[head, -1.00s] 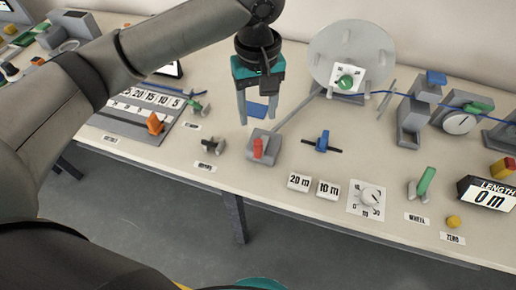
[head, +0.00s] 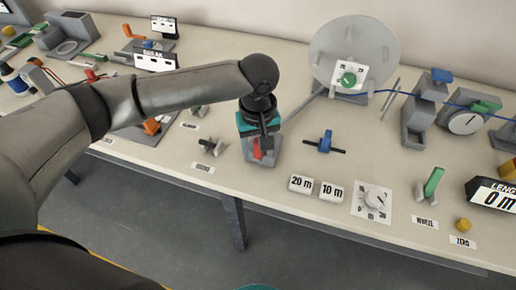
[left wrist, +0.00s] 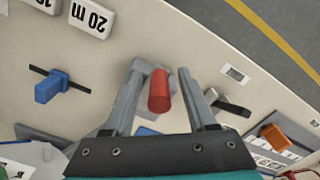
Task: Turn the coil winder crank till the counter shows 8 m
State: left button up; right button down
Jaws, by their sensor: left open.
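The red handle (head: 257,150) stands on a grey base (head: 277,157) near the table's front edge. My left gripper (head: 259,158) is over it, pointing down and open. In the left wrist view the red handle (left wrist: 159,90) lies between the two open fingers (left wrist: 164,78), with gaps at its sides. A grey bar (head: 303,105) runs from near that base toward the large grey disc (head: 325,45) with a green knob (head: 348,80). The length counter (head: 494,196) reads 0 m and is cut off by the right edge. My right gripper is not in view.
A blue handle (head: 325,142) on a dark bar is right of the base. White 20 m (head: 301,184) and 10 m (head: 332,190) blocks, a dial (head: 373,201) and a green lever (head: 433,182) follow along the front. A black-and-grey part (head: 212,146) is at left.

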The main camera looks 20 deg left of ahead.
pick_arm(q)
grip_shut()
dwell(0.3)
jog(key=shift+r, duration=0.1)
